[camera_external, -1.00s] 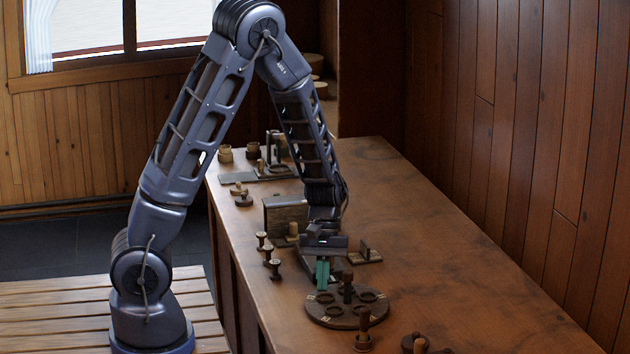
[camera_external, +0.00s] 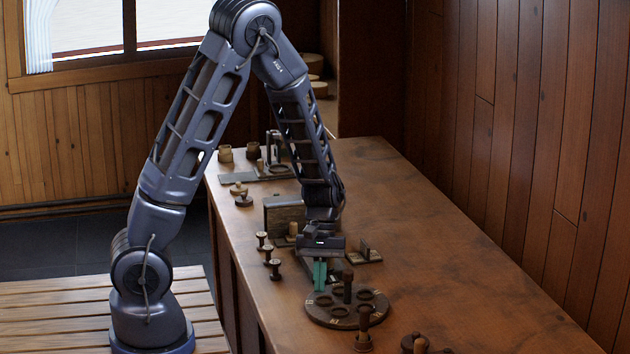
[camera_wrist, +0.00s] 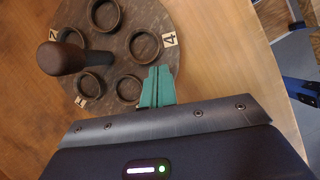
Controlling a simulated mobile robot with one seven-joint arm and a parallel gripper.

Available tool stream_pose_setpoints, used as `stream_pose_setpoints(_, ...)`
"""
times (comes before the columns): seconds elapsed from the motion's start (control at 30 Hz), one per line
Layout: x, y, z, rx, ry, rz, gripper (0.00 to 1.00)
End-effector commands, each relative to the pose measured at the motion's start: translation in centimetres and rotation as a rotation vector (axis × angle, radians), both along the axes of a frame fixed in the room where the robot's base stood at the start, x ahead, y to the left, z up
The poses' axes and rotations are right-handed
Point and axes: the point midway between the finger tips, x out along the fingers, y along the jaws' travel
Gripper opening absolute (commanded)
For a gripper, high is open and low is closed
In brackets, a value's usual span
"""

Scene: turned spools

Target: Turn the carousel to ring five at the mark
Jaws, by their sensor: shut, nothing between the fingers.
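The carousel (camera_external: 345,322) is a round wooden disc lying flat on the bench, with several ring-shaped cups and a dark upright post (camera_external: 348,287). In the wrist view the carousel (camera_wrist: 110,56) carries pale number tags at its rim. A tag reading 4 (camera_wrist: 170,39) is on the right, close to my fingertips. Two other tags are at upper left and lower left, too small to read surely. My gripper (camera_external: 320,275) has teal fingers, shut and empty, at the carousel's far-left edge. In the wrist view its fingertips (camera_wrist: 158,75) overlap the rim; contact is unclear. I cannot make out the mark.
Small dark spools (camera_external: 268,255) stand left of my gripper. A box-like block (camera_external: 283,215) and a small stand (camera_external: 366,251) are behind it. A pegged piece (camera_external: 363,335) stands in front of the carousel. The bench's right side (camera_external: 470,260) is clear.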

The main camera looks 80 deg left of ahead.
Motion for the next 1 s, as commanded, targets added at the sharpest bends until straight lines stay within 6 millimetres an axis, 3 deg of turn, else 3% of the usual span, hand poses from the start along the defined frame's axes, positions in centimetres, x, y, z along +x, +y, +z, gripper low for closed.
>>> stream_pose_setpoints(0.3, 0.2, 3.8, -0.3, 0.001, 0.001, 0.004, 0.0)
stream_pose_setpoints(0.8, 0.5, 6.9, 7.3, 0.0, -0.003, 0.001, 0.0)
stream_pose_setpoints(1.0, 0.5, 7.5, 8.8, 0.0, -0.002, -0.001, 0.0)
